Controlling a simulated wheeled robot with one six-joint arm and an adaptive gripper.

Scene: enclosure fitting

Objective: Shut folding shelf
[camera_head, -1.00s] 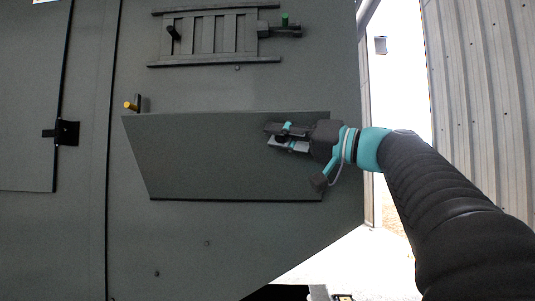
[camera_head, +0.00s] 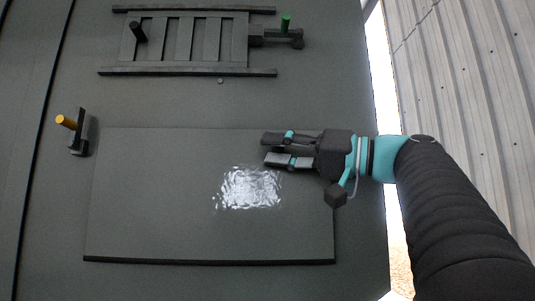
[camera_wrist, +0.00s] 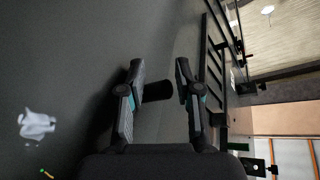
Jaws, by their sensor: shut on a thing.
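The folding shelf (camera_head: 150,200) is a flat dark grey panel on the dark grey enclosure wall. It looks nearly in line with the wall, with a bright glare patch on its middle. My gripper (camera_head: 266,149) is at the shelf's upper right part, reaching in from the right. In the wrist view, a short dark knob (camera_wrist: 157,91) shows between the fingertips of my gripper (camera_wrist: 160,78), which is shut on it. Where the knob joins the shelf is hidden. A yellow-tipped latch (camera_head: 75,130) sits beside the shelf's upper left corner.
A slatted folding ladder (camera_head: 185,40) with a green-tipped latch (camera_head: 284,28) is mounted above the shelf. A corrugated metal wall (camera_head: 455,90) stands at the right, beyond a narrow bright gap. The wall below the shelf is clear.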

